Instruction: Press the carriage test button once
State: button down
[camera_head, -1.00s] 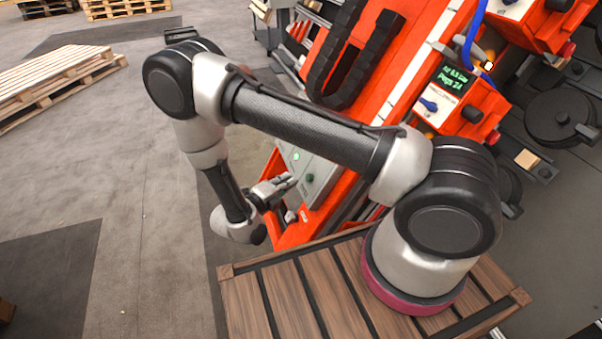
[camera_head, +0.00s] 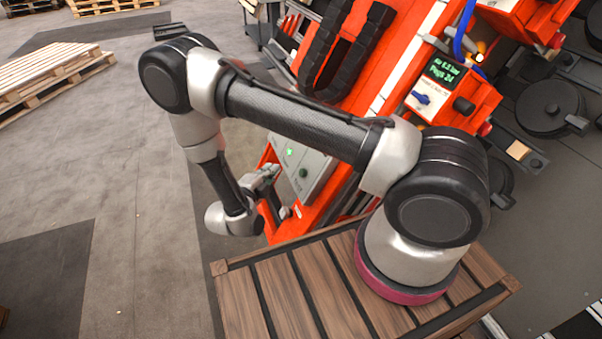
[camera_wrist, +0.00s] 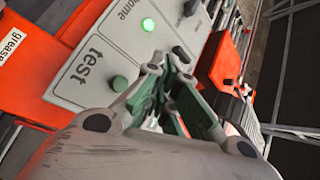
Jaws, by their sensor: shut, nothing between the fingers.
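The test button (camera_wrist: 120,84) is a small round green button beside the word "test" on a pale grey control panel (camera_wrist: 88,68) in the wrist view. My gripper (camera_wrist: 178,58) is shut and empty, with its fingertips to the right of the test button in the picture. Whether the fingertips touch the panel cannot be told. In the head view the panel (camera_head: 316,165) sits on the orange machine, and my gripper (camera_head: 272,172) is at its left edge.
An orange box (camera_wrist: 222,62) stands to the right. Wooden pallets (camera_head: 50,75) lie on the floor at left, with open floor between.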

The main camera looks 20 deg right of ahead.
jog(key=d+f, duration=0.3)
jog(key=d, duration=0.3)
jog(key=shift+f, duration=0.1)
dwell(1.4)
jog(key=shift+d+f, duration=0.15)
jog(key=shift+d, duration=0.15)
jog(key=shift+d+f, duration=0.25)
jog(key=shift+d, duration=0.2)
dwell(0.7)
jog(key=shift+a, duration=0.1)
jog(key=shift+a+r, duration=0.45)
jog(key=shift+a, duration=0.25)
jog(key=shift+a, duration=0.1)
jog(key=a+r, duration=0.1)
jog(key=a, duration=0.1)
jog(key=a+r, duration=0.1)
jog(key=a, duration=0.1)
jog(key=shift+a+r, duration=0.1)
jog(key=shift+r, duration=0.05)
dwell(0.3)
